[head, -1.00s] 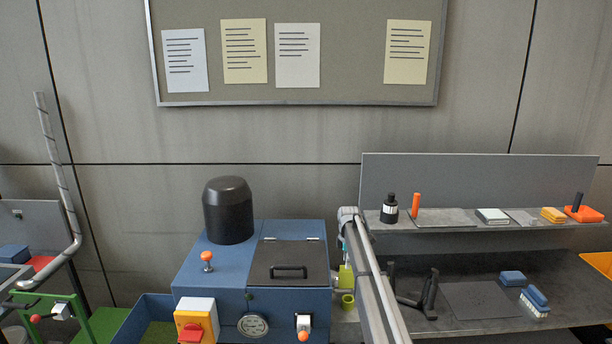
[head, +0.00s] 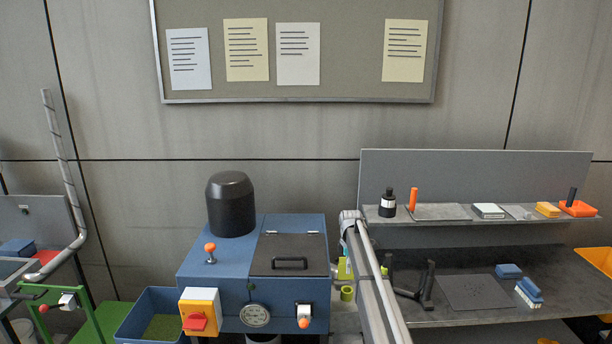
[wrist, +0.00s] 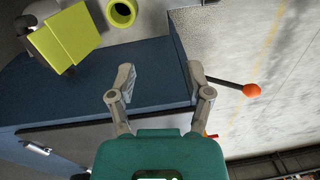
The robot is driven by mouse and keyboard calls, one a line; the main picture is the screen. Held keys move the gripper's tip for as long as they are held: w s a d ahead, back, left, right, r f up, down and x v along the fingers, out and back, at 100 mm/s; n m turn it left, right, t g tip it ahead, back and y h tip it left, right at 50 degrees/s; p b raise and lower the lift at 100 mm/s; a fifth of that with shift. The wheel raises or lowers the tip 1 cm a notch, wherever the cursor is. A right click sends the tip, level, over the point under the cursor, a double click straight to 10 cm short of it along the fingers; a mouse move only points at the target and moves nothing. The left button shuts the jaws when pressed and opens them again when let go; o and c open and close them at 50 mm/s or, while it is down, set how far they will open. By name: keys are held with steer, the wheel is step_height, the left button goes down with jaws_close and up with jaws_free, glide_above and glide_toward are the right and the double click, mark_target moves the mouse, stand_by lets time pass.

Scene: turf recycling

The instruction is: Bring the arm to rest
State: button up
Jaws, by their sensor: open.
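My gripper (wrist: 160,82) shows in the wrist view with its two grey fingers spread apart and nothing between them. Its teal body fills the bottom middle. Behind the fingers is the blue side of a machine (wrist: 60,85). In the head view my grey arm (head: 376,275) rises from the bottom edge, between the blue machine (head: 205,262) and the grey bench. My fingers cannot be made out in the head view.
A lever with an orange knob (wrist: 251,91) is close to the right finger in the wrist view. A yellow-green block (wrist: 63,36) and ring (wrist: 121,12) are at upper left. The grey bench (head: 475,312) holds brushes, a bottle and blocks. A blue bin (head: 137,318) stands left.

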steer(key=s+f+m+b, duration=0.3)
steer(key=s+m, duration=0.2)
steer(key=s, duration=0.9)
steer(key=s+f+m+b, duration=0.3)
steer(key=s+m, duration=0.3)
steer(key=s, duration=0.9)
steer(key=s+d+f+m+b, duration=0.1)
steer(key=s+f+m+b, duration=0.2)
steer(key=s, duration=1.1)
steer(key=m, duration=0.2)
steer(key=shift+s+f+m+t, duration=0.15)
steer(key=shift+m+t, duration=0.25)
steer(key=shift+d, duration=0.15)
